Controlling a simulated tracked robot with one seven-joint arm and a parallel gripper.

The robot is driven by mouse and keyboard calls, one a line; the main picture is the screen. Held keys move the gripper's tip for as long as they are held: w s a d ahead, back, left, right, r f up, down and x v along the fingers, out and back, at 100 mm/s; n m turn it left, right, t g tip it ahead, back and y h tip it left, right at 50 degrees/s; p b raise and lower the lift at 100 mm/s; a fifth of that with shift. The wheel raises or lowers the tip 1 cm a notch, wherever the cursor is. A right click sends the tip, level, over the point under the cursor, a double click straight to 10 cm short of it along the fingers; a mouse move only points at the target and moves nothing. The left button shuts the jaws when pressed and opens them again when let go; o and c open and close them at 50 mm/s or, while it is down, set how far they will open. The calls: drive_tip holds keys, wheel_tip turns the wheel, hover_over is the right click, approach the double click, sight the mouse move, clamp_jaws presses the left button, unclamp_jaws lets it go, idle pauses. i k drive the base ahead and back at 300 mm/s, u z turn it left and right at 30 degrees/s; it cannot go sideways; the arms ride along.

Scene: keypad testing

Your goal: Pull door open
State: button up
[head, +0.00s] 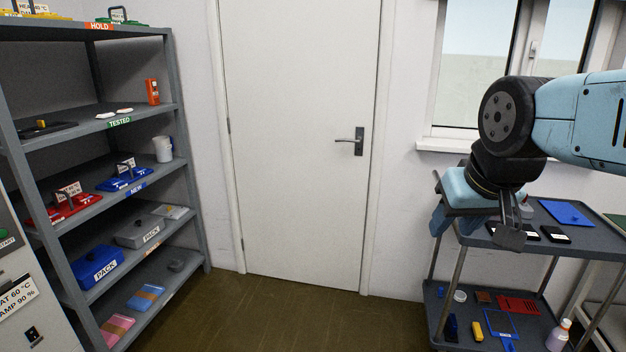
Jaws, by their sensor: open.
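A white door (298,140) stands shut in its frame, straight ahead in the head view. Its lever handle (352,141) with a dark plate sits on the door's right side, at about mid-height. The hinges show on the door's left edge. My gripper (508,236) hangs at the right, pointing down over a grey cart. It is open, with nothing seen between its fingers. It is well to the right of the handle and lower in the picture, apart from the door.
A grey shelf unit (190,225) with labelled trays and boxes stands at the left. The grey cart (590,240) at the right carries tools, a blue sheet and a bottle. A window (490,60) is behind my arm. The brown floor (270,310) before the door is clear.

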sight(300, 76)
drive_tip(key=i, duration=1.7)
drive_tip(key=u, duration=0.05)
